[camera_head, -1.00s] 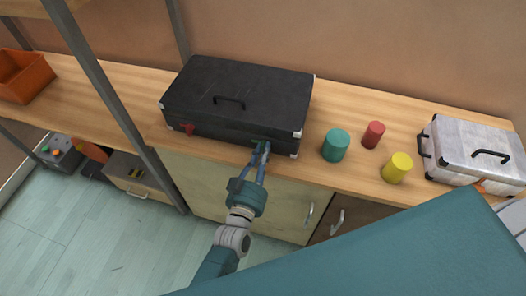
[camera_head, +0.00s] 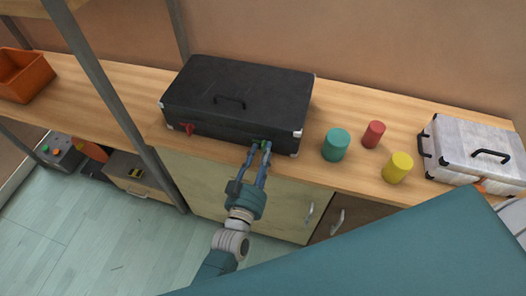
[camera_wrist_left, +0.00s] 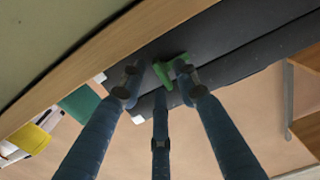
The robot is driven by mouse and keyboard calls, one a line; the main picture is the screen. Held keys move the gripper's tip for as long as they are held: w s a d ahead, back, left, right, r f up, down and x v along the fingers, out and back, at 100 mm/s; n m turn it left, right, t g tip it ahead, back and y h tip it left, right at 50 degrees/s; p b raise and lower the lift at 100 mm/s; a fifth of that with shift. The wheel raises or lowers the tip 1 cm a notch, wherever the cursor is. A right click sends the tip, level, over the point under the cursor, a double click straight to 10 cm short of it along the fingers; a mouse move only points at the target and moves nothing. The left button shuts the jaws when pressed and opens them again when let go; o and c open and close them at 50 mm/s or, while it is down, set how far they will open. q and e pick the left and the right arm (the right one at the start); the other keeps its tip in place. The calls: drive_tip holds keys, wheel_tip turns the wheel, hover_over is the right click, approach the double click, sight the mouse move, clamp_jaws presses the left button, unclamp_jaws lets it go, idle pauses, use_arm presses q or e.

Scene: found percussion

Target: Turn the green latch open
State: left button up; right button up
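A black case (camera_head: 238,98) with metal corners stands on the wooden counter. On its front are a green latch (camera_head: 263,146) at the right and a red latch (camera_head: 190,129) at the left. My left gripper (camera_head: 259,150) is at the green latch, its fingers spread apart. In the left wrist view, the green latch (camera_wrist_left: 172,70) shows as a bent piece on the dark case front. The fingertips of my left gripper (camera_wrist_left: 158,88) lie around it, with gaps between the fingers. I cannot tell whether any finger touches it. My right gripper is not in view.
A green cylinder (camera_head: 336,145), a red cylinder (camera_head: 373,134) and a yellow cylinder (camera_head: 397,167) stand right of the case. A silver case (camera_head: 470,150) is farther right. An orange bin (camera_head: 24,76) is far left. A grey post (camera_head: 115,110) stands left of my arm.

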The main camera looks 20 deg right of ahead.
use_arm(q)
drive_tip(key=v, duration=1.1)
drive_tip(key=shift+f, duration=0.1)
drive_tip(key=s+a+f+g+y, duration=0.25)
drive_tip(key=a+f, duration=0.25)
drive_tip(key=f, duration=0.5)
drive_tip(key=s+a+f+n+g+y, duration=0.1)
drive_tip(key=s+a+f+g, duration=0.3)
drive_tip(key=f, duration=0.6)
drive_tip(key=s+a+f+y, duration=0.1)
drive_tip(key=a+f+y, duration=0.1)
drive_tip(key=a+f, duration=0.5)
drive_tip(key=s+a+f+n+g+y, duration=0.1)
drive_tip(key=s+a+f+g, duration=0.1)
drive_tip(key=s+a+f, duration=0.3)
drive_tip(key=s+a+f+n+g+y, duration=0.1)
drive_tip(key=s+a+f, duration=0.5)
drive_tip(key=s, duration=0.6)
drive_tip(key=s+a+f+n+g+y, duration=0.1)
drive_tip(key=s+a+f+g, duration=0.3)
drive_tip(key=s+f, duration=0.4)
drive_tip(key=shift+s+a+y, duration=0.35)
drive_tip(key=shift+a+y, duration=0.35)
drive_tip(key=shift+y, duration=0.05)
drive_tip(key=shift+g, duration=0.25)
